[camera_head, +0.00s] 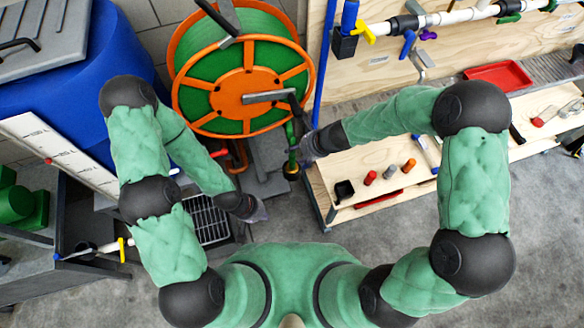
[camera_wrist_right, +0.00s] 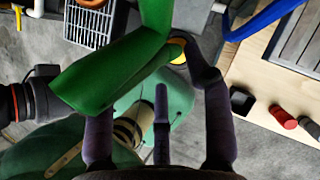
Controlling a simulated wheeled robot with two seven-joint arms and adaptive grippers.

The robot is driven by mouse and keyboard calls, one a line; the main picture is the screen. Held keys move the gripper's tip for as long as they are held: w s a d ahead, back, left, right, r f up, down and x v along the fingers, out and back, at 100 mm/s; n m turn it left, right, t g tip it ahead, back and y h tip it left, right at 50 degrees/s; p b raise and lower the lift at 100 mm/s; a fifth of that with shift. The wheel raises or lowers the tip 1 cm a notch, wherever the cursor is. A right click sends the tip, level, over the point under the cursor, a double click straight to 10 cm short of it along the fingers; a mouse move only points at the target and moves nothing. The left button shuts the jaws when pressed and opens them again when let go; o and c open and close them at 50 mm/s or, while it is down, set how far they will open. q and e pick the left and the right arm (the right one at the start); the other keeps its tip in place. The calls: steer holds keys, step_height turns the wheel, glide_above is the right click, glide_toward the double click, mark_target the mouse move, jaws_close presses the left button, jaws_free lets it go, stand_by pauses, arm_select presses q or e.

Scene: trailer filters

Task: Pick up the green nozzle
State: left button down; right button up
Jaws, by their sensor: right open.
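The green nozzle (camera_head: 291,142) hangs in front of the orange hose reel, small and partly hidden in the head view. In the right wrist view a large green piece (camera_wrist_right: 110,78), which looks like the nozzle, lies beyond my fingers, with a yellow part (camera_wrist_right: 177,50) next to it. My right gripper (camera_head: 306,150) is beside the nozzle, its fingers spread and nothing clearly held; whether they touch it I cannot tell. In the wrist view the gripper (camera_wrist_right: 160,100) shows its dark fingers.
The orange reel (camera_head: 213,100) with green hose stands behind the nozzle. A wooden workbench (camera_head: 345,206) with a black cup (camera_head: 344,190) and red and orange pieces is at the right. A blue barrel (camera_head: 70,110) stands at the left, near a black grate (camera_head: 207,225).

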mark_target(293, 155)
steer(key=x, duration=0.1)
steer(key=b+x, duration=0.1)
steer(key=shift+f, duration=0.5)
steer(key=shift+w+a+f+b, duration=0.15)
steer(key=shift+a+f+b, duration=0.15)
steer(key=shift+b, duration=0.1)
steer(key=shift+d, duration=0.1)
steer(key=shift+c, duration=0.3)
jaws_close()
steer(key=shift+r, duration=0.1)
